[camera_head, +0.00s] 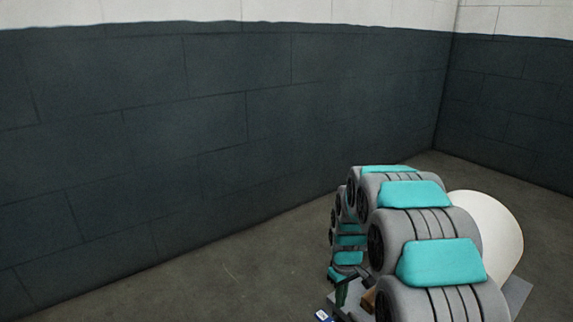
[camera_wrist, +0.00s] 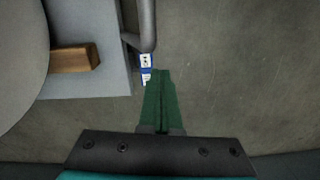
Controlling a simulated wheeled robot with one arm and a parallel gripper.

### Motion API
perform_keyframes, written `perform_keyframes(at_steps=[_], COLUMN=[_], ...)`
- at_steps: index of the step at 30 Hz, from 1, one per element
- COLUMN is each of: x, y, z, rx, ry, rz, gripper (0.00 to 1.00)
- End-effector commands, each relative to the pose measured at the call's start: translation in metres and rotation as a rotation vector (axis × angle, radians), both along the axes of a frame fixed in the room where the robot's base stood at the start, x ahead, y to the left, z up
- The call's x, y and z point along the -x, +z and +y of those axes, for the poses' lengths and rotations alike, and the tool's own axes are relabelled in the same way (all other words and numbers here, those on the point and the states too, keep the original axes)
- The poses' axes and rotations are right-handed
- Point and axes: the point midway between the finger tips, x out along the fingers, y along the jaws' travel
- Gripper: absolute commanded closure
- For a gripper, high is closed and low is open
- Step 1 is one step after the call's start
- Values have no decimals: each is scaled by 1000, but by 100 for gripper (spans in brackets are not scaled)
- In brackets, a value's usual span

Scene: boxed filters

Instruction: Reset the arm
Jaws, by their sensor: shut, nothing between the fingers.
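My gripper (camera_wrist: 161,73) shows in the wrist view with its two green fingers together and nothing between them. It points down over the bare floor, just right of a grey flat surface. In the head view my gripper (camera_head: 341,291) is a small dark green shape at the lower right, partly hidden by my arm. My arm, grey with teal pads, is folded close to my body and fills the lower right of the head view.
A brown block (camera_wrist: 74,59) lies on the grey surface (camera_wrist: 95,84), which may be part of my base. A small blue and white item (camera_wrist: 146,68) is beside its edge, close to the fingertips. Open concrete floor (camera_head: 235,275) reaches a dark block wall (camera_head: 220,120).

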Motion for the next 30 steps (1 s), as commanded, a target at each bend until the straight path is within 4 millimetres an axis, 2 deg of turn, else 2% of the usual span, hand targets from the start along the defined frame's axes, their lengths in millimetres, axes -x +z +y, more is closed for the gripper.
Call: perform_keyframes(at_steps=[1, 3, 9, 15, 22, 30], x=[12, 28, 82, 140, 212, 299], y=[19, 40, 93, 136, 175, 204], z=[0, 0, 0, 0, 0, 1], rx=[1, 2, 6, 11, 19, 31], ry=[-19, -47, -128, -208, -299, -403], rz=[2, 3, 25, 44, 65, 95], gripper=[100, 100, 100, 100, 100, 100])
